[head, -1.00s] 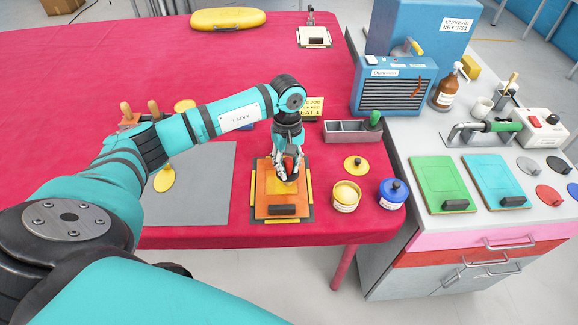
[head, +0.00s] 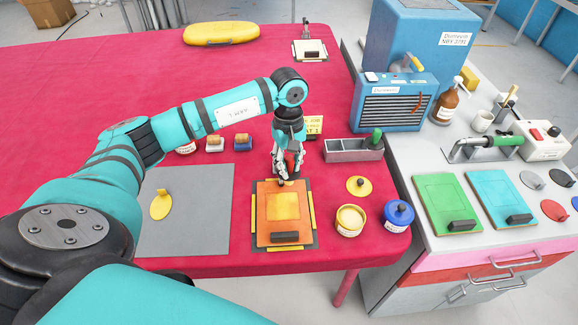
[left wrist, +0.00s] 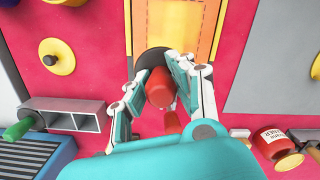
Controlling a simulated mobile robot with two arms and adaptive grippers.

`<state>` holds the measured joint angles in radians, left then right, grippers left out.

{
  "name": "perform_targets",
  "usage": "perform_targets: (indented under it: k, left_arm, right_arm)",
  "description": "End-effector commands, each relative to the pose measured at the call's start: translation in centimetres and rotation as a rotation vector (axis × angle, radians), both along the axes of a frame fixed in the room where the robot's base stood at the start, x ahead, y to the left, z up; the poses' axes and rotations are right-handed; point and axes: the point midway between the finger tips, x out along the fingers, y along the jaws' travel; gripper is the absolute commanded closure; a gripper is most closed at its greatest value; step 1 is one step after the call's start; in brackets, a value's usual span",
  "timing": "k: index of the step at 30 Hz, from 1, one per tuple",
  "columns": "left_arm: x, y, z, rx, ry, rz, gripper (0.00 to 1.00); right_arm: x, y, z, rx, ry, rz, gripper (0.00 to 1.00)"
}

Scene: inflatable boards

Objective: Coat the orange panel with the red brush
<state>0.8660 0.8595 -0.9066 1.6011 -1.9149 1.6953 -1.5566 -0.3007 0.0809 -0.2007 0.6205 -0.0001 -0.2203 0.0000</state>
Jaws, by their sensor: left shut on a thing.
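The orange panel (head: 264,232) lies on a dark mat with yellow strips at its edges, near the front of the red table. A glossy, lighter orange patch covers its middle, and a black block sits at its near edge. My left gripper (head: 285,178) is at the panel's far edge, shut on the red brush (head: 289,160). The left wrist view shows the brush's red handle (left wrist: 159,90) between the fingers (left wrist: 160,78), with a dark round part beyond it over the panel's edge (left wrist: 140,20). I cannot tell whether the brush touches the panel. My right gripper is not in view.
An open yellow jar (head: 349,220), its yellow lid (head: 359,186) and a lidded blue jar (head: 399,215) stand right of the panel. A grey tray (head: 345,152) holds a green-handled tool. A grey sheet (head: 200,225) lies left. A counter with green (head: 440,195) and turquoise panels stands right.

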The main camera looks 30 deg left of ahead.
Motion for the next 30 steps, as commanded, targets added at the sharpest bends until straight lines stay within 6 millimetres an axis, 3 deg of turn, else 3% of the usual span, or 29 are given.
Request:
perform_targets:
  k: [12,30]
  left_arm:
    - [-0.2,-0.2,3.7,0.000,0.000,0.012,1.00]
    - [-0.2,-0.2,3.7,0.000,0.001,0.014,1.00]
  right_arm:
    - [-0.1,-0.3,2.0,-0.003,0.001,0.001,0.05]
    - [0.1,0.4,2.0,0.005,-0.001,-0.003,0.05]
